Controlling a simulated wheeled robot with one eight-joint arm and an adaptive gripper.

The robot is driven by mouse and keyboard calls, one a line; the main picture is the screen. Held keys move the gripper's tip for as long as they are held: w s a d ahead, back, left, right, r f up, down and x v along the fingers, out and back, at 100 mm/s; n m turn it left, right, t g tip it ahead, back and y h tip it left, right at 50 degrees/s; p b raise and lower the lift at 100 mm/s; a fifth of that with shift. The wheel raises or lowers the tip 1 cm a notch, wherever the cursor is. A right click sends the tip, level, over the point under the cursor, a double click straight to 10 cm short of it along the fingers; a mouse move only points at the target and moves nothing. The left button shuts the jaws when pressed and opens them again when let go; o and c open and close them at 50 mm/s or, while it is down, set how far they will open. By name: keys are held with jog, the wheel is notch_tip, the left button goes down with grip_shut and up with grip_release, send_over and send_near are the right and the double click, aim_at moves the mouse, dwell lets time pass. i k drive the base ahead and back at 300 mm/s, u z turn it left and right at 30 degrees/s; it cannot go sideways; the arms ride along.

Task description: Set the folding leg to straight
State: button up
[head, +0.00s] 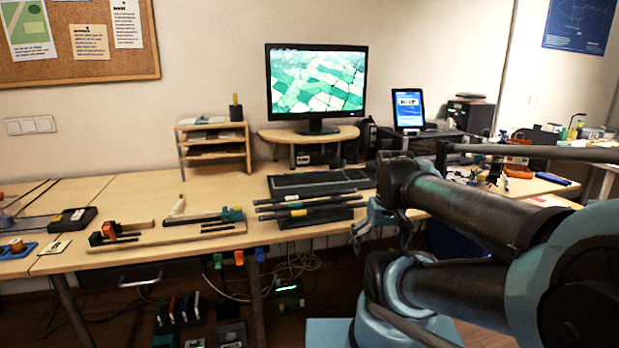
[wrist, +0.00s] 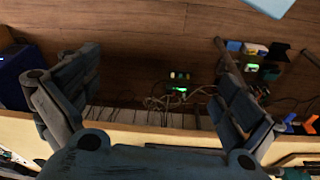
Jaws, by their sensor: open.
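A light wooden board (head: 160,234) lies on the workbench in the head view. It carries a dark rod (head: 205,217) with a teal piece (head: 232,214) at its right end, and an orange-and-black piece (head: 112,231) at its left. This looks like the folding leg fixture, but the leg's joint is too small to read. My gripper (head: 378,222) is at the bench's front edge, right of the board and apart from it. In the wrist view my gripper (wrist: 155,78) has its two fingers wide apart, with nothing between them. The board is not clearly visible there.
Dark rods on a rack (head: 305,212) lie between the board and my gripper. A keyboard tray (head: 315,181), monitor (head: 316,84) and wooden shelf (head: 213,146) stand behind. Coloured clips (head: 238,258) hang at the front edge. Cables (head: 290,268) hang below the bench.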

aim_at(170, 215)
jog(key=u, duration=2.95)
jog(key=i, duration=0.55)
jog(key=z, duration=1.4)
